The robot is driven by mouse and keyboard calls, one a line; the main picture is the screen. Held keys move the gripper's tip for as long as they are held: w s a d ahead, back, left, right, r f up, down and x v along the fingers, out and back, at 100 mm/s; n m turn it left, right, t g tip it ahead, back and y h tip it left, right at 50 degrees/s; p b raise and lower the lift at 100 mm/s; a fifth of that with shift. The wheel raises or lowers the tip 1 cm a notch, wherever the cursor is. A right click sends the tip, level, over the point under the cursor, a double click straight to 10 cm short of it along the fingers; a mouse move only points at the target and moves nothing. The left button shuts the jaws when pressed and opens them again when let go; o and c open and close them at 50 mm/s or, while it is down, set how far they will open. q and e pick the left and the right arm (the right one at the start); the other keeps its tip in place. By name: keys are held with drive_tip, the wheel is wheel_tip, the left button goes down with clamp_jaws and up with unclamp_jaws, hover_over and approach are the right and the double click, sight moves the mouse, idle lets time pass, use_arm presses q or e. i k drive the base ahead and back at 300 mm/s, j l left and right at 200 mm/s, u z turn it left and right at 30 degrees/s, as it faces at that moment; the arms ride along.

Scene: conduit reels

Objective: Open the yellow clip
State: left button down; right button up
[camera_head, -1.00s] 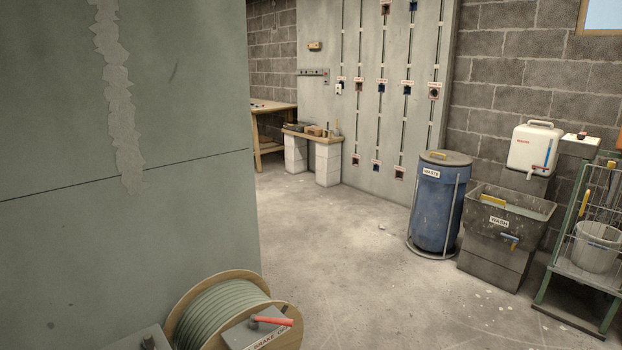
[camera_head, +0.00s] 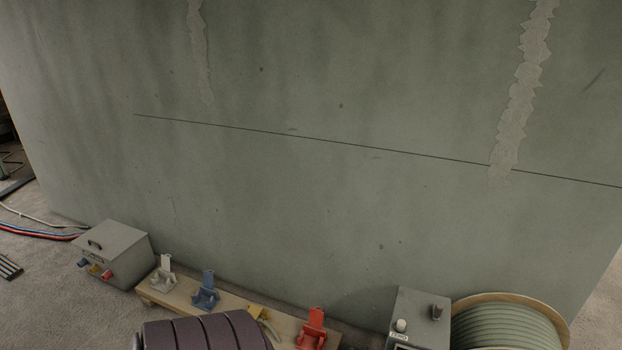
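A low wooden board (camera_head: 232,303) lies at the foot of the green-grey wall and carries a row of coloured clips. The yellow clip (camera_head: 256,312) is small and sits between the blue clip (camera_head: 206,291) and the red clip (camera_head: 312,328). It looks lower than the others, whose plates stand up. A pale curved piece shows beside it. Its front is partly hidden, and I cannot tell its exact state. A light grey clip (camera_head: 163,274) stands at the board's left end. Neither of my grippers is in view.
A dark banded, rounded shape (camera_head: 205,332) covers part of the board's front. A grey box (camera_head: 115,250) with coloured sockets stands left. A grey control box (camera_head: 416,318) and a green conduit reel (camera_head: 508,322) stand right. Cables (camera_head: 40,227) lie on the floor far left.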

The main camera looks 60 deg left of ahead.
sight(255, 310)
drive_tip(key=u, duration=2.55)
drive_tip(key=i+z, duration=0.2)
drive_tip(key=i, duration=0.4)
drive_tip(key=i+j+z, duration=0.15)
drive_tip(key=i, duration=0.45)
